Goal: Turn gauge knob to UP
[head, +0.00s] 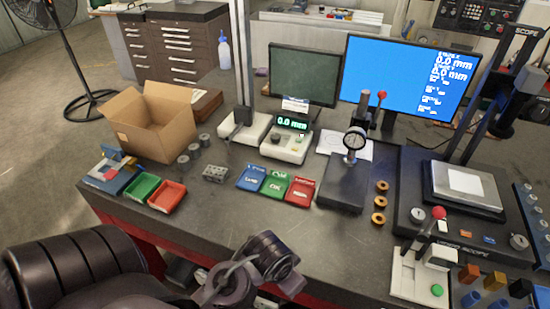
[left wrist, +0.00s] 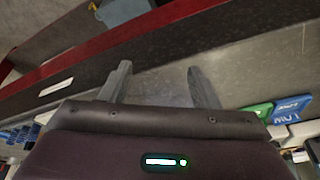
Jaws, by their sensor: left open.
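A white gauge box (head: 287,145) stands mid-table with a lit display (head: 293,123) reading 0.0 mm. A small dark knob (head: 275,141) is on the left of its front face; its pointing direction is too small to tell. My left gripper (left wrist: 162,78) is open and empty in the left wrist view, over the table's front edge, well apart from the gauge box. In the head view my left arm comes in at the bottom left. My right gripper is not in view.
Blue (head: 252,177), green (head: 276,184) and red (head: 301,190) trays lie in front of the gauge box. A cardboard box (head: 155,127) and small bins stand left. Monitors stand behind. A dark granite-like base (head: 344,190) is at right. The front table strip is clear.

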